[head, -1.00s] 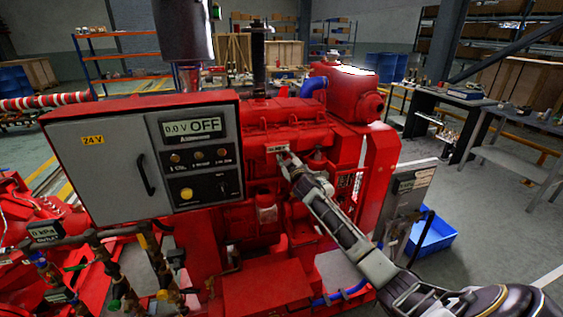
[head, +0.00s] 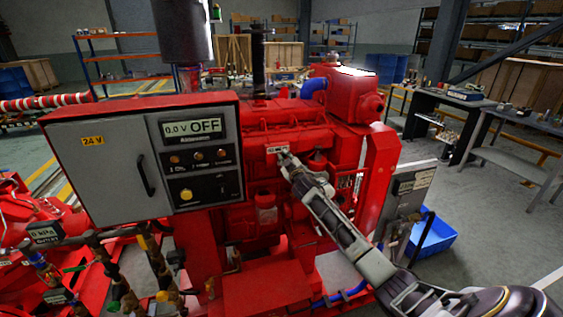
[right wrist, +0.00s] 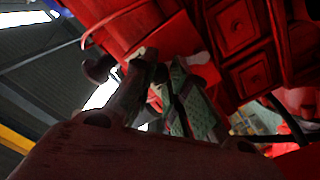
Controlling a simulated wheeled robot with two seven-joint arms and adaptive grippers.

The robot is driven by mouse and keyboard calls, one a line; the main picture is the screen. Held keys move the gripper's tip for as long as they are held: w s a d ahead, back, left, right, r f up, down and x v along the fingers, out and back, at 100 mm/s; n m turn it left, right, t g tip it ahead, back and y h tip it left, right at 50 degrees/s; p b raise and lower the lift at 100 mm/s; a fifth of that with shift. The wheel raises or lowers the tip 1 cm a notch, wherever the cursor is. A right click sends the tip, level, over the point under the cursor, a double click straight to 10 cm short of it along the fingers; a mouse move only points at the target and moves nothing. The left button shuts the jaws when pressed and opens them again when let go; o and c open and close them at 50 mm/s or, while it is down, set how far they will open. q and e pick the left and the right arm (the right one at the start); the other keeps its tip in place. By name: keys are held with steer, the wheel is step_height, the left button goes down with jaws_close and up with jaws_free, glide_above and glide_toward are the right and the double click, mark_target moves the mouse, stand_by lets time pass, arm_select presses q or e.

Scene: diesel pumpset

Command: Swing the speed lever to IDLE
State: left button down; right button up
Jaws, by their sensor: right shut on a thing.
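The red diesel engine (head: 340,145) stands in the middle of the head view. My right gripper (head: 286,161) reaches its front side, just below a small pale label plate (head: 277,149) that is too small to read. The gripper is shut on the speed lever, which is mostly hidden behind the fingers in the head view. In the right wrist view my right gripper (right wrist: 160,90) shows its fingers close against the red engine, with a dark rounded knob beside them. I cannot tell the lever's exact angle. My left gripper is not in view.
A grey control box (head: 105,165) with a display reading 0.0 V OFF (head: 193,128) stands left of the gripper. Pipes and valves (head: 125,275) are at the lower left. A blue bin (head: 433,236) sits on the floor at right, near workbenches (head: 450,125).

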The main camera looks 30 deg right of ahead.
steer(key=shift+w+a, duration=0.1)
steer(key=shift+a, duration=0.4)
stand_by(0.3)
steer(key=shift+w+a, duration=0.2)
steer(key=shift+a, duration=0.65)
stand_by(0.8)
steer(key=shift+w+a+f+b, duration=0.15)
steer(key=shift+a+f+b, duration=0.1)
steer(key=shift+a, duration=0.25)
steer(key=shift+w+a+f+b, duration=0.1)
steer(key=shift+a+f+b, duration=0.1)
steer(key=shift+a, duration=0.3)
stand_by(1.2)
steer(key=o, duration=0.6)
steer(key=shift+c, duration=0.2)
steer(key=shift+s+r, duration=0.1)
steer(key=shift+p+v, duration=1.15)
steer(key=shift+v, duration=1.7)
